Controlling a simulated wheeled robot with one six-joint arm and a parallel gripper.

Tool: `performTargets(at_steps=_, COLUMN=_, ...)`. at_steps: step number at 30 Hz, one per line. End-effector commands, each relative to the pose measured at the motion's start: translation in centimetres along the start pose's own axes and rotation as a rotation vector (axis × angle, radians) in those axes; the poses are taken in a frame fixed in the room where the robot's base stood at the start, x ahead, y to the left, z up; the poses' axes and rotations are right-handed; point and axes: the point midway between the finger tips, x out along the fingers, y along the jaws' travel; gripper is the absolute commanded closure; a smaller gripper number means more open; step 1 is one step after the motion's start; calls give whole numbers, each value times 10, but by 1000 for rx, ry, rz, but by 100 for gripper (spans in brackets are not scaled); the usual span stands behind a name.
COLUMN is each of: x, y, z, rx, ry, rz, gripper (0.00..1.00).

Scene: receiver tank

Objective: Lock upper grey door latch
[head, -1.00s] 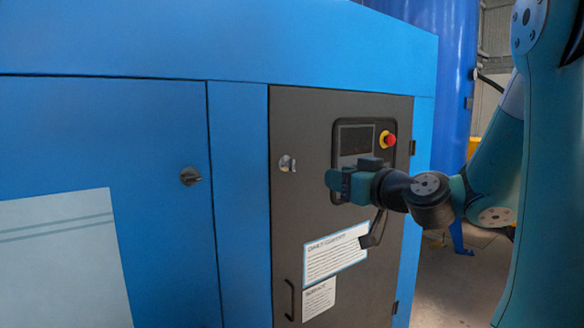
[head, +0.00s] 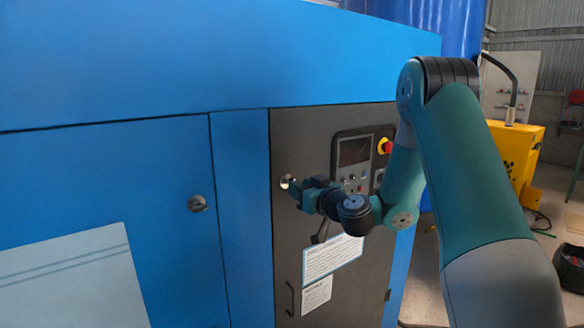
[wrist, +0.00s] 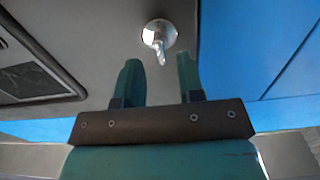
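The upper latch on the grey door (head: 290,245) is a small silver round plate with a knob, near the door's upper left edge. In the head view the latch (head: 286,181) is partly beside my gripper (head: 296,190). In the wrist view the latch (wrist: 160,36) shows whole, its knob pointing down toward the gap between my fingers. My gripper (wrist: 160,78) is open and empty there, with the two teal fingers apart. The latch lies just beyond the fingertips, and I see no contact.
A control panel (head: 354,152) with a red emergency button (head: 384,146) is right of the latch. The blue door at left has its own latch (head: 197,203). A dark handle (head: 290,298) is low on the grey door. A yellow machine (head: 517,150) stands at right.

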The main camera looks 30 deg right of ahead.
Motion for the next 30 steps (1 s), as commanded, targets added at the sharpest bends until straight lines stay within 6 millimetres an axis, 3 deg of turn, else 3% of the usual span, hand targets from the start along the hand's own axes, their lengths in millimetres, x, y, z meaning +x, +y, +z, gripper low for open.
performTargets(at_steps=3, x=20, y=-1, z=-6, rx=0, ry=0, rz=-3, gripper=65)
performTargets(at_steps=9, x=38, y=-1, z=-2, rx=0, ry=0, rz=-2, gripper=65)
performTargets(at_steps=20, x=42, y=0, z=0, rx=0, ry=1, rz=0, gripper=65)
performTargets(at_steps=24, x=42, y=0, z=0, rx=0, ry=1, rz=0, gripper=97)
performTargets(at_steps=30, x=42, y=0, z=0, rx=3, ry=1, rz=0, gripper=100)
